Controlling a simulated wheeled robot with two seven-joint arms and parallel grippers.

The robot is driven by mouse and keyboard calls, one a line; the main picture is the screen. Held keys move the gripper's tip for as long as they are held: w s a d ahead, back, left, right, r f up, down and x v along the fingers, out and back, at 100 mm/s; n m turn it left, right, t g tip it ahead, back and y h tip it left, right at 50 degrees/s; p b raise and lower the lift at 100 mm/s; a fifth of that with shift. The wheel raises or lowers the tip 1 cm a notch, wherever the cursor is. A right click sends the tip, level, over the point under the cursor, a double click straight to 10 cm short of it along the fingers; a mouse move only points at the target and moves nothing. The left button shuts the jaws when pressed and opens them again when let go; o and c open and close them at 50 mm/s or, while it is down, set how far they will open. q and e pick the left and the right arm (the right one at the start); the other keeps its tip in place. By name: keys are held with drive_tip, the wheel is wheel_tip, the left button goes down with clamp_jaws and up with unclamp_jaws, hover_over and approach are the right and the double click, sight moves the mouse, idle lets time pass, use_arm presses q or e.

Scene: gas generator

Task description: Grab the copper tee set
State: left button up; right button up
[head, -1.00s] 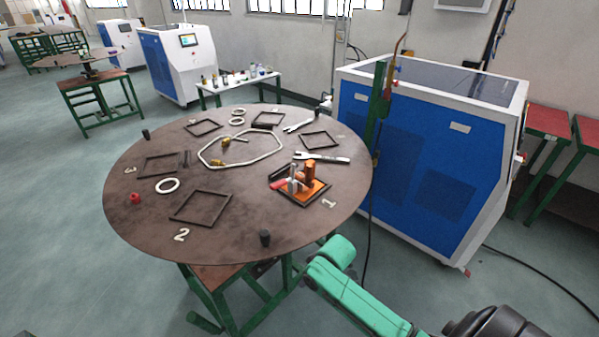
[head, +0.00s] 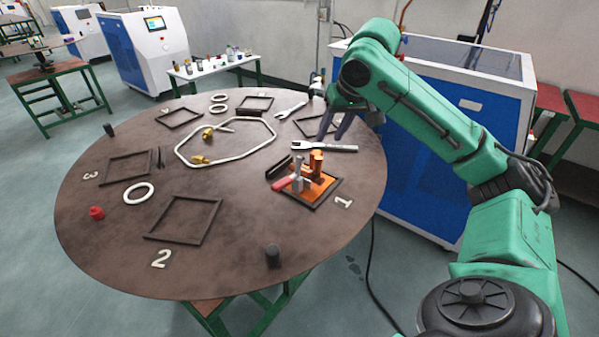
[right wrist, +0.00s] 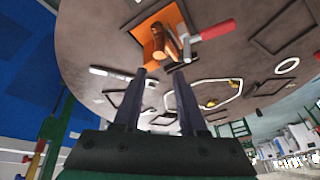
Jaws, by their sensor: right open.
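The copper tee set (head: 315,163) stands at the right front of the round table, on an orange plate (head: 322,189) inside the dark square frame marked 1. A clamp with a red handle (head: 283,184) and a grey metal body stands right beside it. In the right wrist view the copper piece (right wrist: 167,42) and the red handle (right wrist: 218,30) show beyond the fingers. My right gripper (head: 336,127) is open and empty, above the table's right rim, behind and right of the copper set. It also shows in the right wrist view (right wrist: 160,73). My left gripper is out of view.
The round brown table (head: 235,240) also carries a hexagonal pipe loop (head: 264,119), wrenches (head: 325,147), white rings (head: 139,193), empty frames and a black knob (head: 272,255). A blue-white machine (head: 420,170) stands close behind my right arm. The table's front middle is mostly bare.

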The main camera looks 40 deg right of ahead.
sight(320, 159)
drive_tip(key=x, duration=0.4)
drive_tip(key=s+p+x, duration=0.1)
drive_tip(key=x, duration=0.1)
drive_tip(key=shift+w+f, duration=0.15)
drive_tip(key=shift+f, duration=0.35)
drive_tip(key=p+x, duration=0.2)
drive_tip(key=x, duration=0.3)
drive_tip(key=shift+w+f, duration=0.4)
drive_tip(key=shift+f, duration=0.35)
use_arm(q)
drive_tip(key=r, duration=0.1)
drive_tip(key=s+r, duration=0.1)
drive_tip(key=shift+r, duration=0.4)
use_arm(e)
clamp_jaws()
